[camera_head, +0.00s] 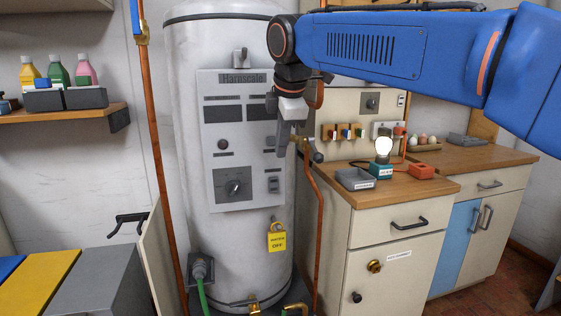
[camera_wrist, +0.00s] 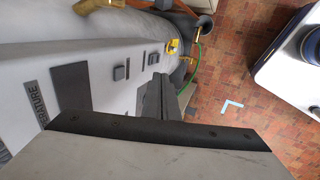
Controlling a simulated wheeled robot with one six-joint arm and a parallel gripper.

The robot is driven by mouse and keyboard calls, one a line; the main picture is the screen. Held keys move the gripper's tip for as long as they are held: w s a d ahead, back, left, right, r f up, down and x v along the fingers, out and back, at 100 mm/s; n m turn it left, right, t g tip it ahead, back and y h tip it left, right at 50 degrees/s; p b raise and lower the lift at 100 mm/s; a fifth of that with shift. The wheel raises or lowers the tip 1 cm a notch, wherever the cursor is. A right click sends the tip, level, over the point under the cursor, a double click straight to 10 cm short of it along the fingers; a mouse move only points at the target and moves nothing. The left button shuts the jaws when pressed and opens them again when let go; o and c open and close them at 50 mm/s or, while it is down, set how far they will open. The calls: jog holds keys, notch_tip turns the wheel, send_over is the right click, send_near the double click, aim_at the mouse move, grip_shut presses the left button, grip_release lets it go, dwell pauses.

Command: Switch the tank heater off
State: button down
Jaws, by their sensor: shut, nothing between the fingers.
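The tank heater (camera_head: 230,60) is a tall white cylinder with a grey control panel (camera_head: 207,120) on its front. The panel carries dark display strips, a round dial (camera_head: 234,187) at lower left and a small dark rocker switch (camera_head: 273,184) at lower right. I cannot read which way the rocker is set. My gripper (camera_head: 284,150) is shut and empty, pointing down in front of the panel's right edge, above the rocker in the picture. In the wrist view, the shut fingers (camera_wrist: 160,98) hang beside the panel face, with small dark controls (camera_wrist: 121,73) to their left.
A yellow padlock tag (camera_head: 277,240) hangs below the panel. A copper pipe (camera_head: 318,215) runs down right of the tank, with a brass valve near my gripper. A wooden counter (camera_head: 450,160) with a lit bulb (camera_head: 383,146) stands right. A bottle shelf (camera_head: 75,115) is at left.

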jog(key=shift+s+r, duration=0.15)
jog(key=shift+r, duration=0.65)
jog(key=shift+d, duration=0.1)
jog(key=s+d+f+m, duration=0.5)
jog(key=s+d+f, duration=0.1)
jog(key=d, duration=0.4)
jog(key=s+d+f+m, duration=0.5)
jog(key=d+f, duration=0.1)
jog(key=d, duration=0.3)
jog(key=s+d+f+m, duration=0.5)
jog(key=s+f, duration=0.3)
jog(key=f, duration=0.1)
jog(key=s+d+f+m+h, duration=0.1)
jog(key=s+d+f+m, duration=0.4)
jog(key=s+f, duration=0.4)
jog(key=shift+d+f+m, duration=0.35)
jog(key=shift+f+m, duration=0.25)
